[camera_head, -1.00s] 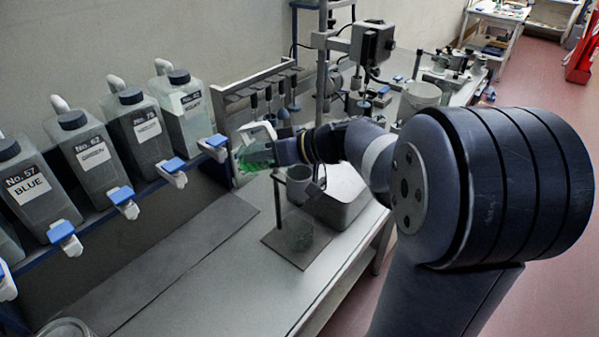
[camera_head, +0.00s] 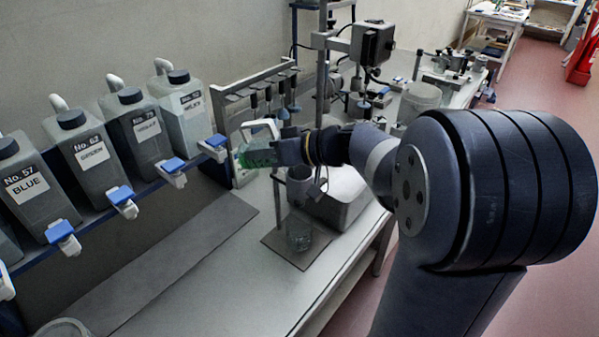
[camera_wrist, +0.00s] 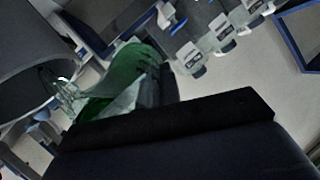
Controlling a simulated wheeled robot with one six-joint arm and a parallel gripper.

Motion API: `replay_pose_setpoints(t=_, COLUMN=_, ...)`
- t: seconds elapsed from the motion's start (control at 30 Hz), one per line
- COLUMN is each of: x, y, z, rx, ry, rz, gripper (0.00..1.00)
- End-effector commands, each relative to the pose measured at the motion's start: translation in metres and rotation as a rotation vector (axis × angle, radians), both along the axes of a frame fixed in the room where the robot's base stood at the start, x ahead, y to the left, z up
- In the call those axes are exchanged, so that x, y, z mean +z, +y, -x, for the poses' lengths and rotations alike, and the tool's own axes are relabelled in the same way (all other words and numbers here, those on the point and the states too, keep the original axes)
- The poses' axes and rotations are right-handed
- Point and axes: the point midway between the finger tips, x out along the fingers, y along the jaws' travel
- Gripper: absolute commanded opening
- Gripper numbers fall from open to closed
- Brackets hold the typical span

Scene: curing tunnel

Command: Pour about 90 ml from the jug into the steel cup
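The jug (camera_head: 256,157) is clear with green liquid in it. My gripper (camera_head: 284,152) is shut on it and holds it up in the air, behind and to the left of the steel cup (camera_head: 299,188). The cup is grey and sits on a stand with a thin post. A clear beaker (camera_head: 299,236) stands below it on the base plate. In the wrist view the green jug (camera_wrist: 125,78) fills the middle, with a large grey round shape at left. I cannot make out a stream, and the level inside the cup is hidden.
Labelled bottles (camera_head: 92,160) with blue-topped taps line a shelf at left. A rack with hanging tools (camera_head: 262,90) and a post-mounted device (camera_head: 372,45) stand behind. A grey box (camera_head: 345,198) is right of the cup.

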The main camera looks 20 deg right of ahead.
Motion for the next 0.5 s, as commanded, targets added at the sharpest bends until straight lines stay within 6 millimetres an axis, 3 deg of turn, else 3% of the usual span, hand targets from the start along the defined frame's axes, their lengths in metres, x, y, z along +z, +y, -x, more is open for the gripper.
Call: replay_pose_setpoints(t=0.5, x=0.0013, y=-0.0033, z=0.0018, rx=0.000, ry=-0.020, rz=-0.028, gripper=0.00)
